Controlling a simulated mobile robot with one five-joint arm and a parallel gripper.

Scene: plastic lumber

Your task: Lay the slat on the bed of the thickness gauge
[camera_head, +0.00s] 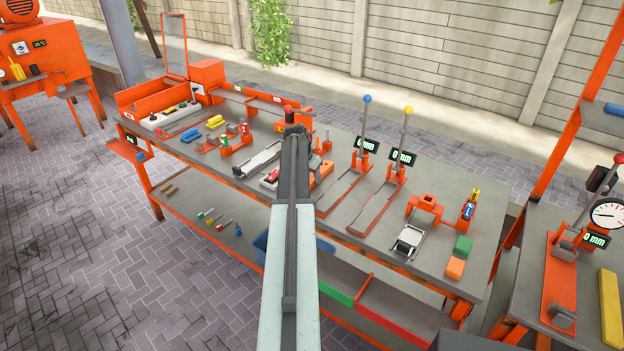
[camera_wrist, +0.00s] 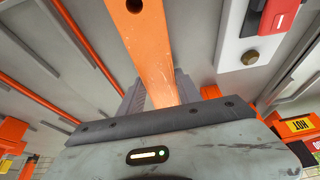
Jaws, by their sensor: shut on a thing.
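An orange slat (camera_wrist: 150,45) with a dark hole near its far end runs up the middle of the wrist view. My gripper (camera_wrist: 160,90) is shut on it, with a grey ribbed finger on each side. In the head view my gripper (camera_head: 300,140) is over the middle of the long bench, largely hidden by my arm. An orange piece (camera_head: 322,172) shows just right of it; I cannot tell if this is the slat. On the right bench stands a dial gauge (camera_head: 607,214) with a "0 mm" display and an orange bed (camera_head: 560,280). I cannot tell whether this is the thickness gauge.
Two lever stations with a blue knob (camera_head: 367,98) and a yellow knob (camera_head: 408,110), each with a "0 mm" display, stand right of my gripper. A yellow bar (camera_head: 611,308) lies on the right bench. Green (camera_head: 463,246) and orange (camera_head: 454,267) blocks lie at the long bench's right end.

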